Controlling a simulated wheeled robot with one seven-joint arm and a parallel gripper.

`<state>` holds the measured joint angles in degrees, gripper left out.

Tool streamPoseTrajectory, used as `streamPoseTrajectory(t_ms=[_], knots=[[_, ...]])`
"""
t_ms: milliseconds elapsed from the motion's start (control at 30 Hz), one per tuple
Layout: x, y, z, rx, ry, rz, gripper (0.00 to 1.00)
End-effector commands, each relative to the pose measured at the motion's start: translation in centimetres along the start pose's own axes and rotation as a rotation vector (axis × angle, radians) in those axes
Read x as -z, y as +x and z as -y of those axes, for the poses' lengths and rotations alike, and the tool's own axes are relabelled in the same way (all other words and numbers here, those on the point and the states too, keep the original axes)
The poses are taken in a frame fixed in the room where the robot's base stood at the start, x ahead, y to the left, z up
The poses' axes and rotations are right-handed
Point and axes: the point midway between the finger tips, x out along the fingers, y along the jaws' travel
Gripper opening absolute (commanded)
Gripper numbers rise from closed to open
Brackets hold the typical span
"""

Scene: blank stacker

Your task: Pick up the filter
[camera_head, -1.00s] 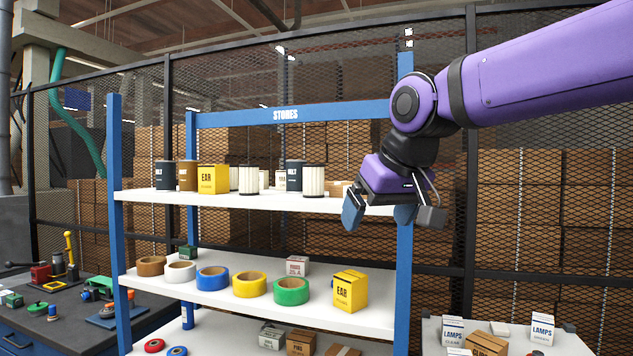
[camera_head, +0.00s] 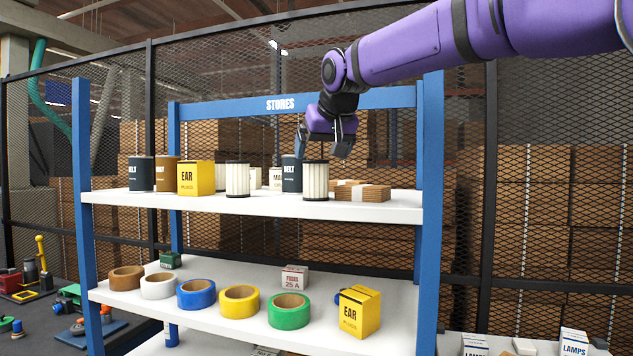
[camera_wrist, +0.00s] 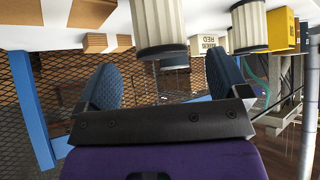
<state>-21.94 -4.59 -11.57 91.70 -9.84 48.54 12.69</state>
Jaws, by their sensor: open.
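Two white pleated filters with dark end caps stand upright on the upper shelf. The right filter (camera_head: 315,182) is near the shelf's front edge, beside a dark can (camera_head: 291,174). The other filter (camera_head: 237,180) stands to its left, next to a yellow EAR box (camera_head: 196,178). My gripper (camera_head: 322,147) is open and empty, just above the right filter, fingers pointing down. In the wrist view, which appears upside down, one filter (camera_wrist: 158,25) lines up with the gap between my open fingers (camera_wrist: 163,80); I see no contact. Another filter (camera_wrist: 249,25) is farther right.
The upper shelf (camera_head: 260,206) also holds other cans at left and flat brown boxes (camera_head: 362,192) right of the near filter. A blue post (camera_head: 430,190) bounds the right side. The lower shelf carries tape rolls (camera_head: 289,309) and boxes. Mesh fencing stands behind.

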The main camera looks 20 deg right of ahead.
Motion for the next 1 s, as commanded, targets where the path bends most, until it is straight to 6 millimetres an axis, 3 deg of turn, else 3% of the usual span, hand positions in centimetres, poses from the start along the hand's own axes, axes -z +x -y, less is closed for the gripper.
streamPoseTrajectory(t_ms=[267,567,800,833,1000], knots=[[-0.1,1.6,0.0,-0.001,-0.001,0.002,0.93],[-0.1,5.5,0.1,0.0,0.0,0.002,0.93],[0.0,5.8,0.1,0.0,0.0,0.0,0.93],[0.0,5.8,0.1,0.0,0.0,0.0,0.91],[0.0,5.8,0.1,0.0,0.0,0.0,0.52]])
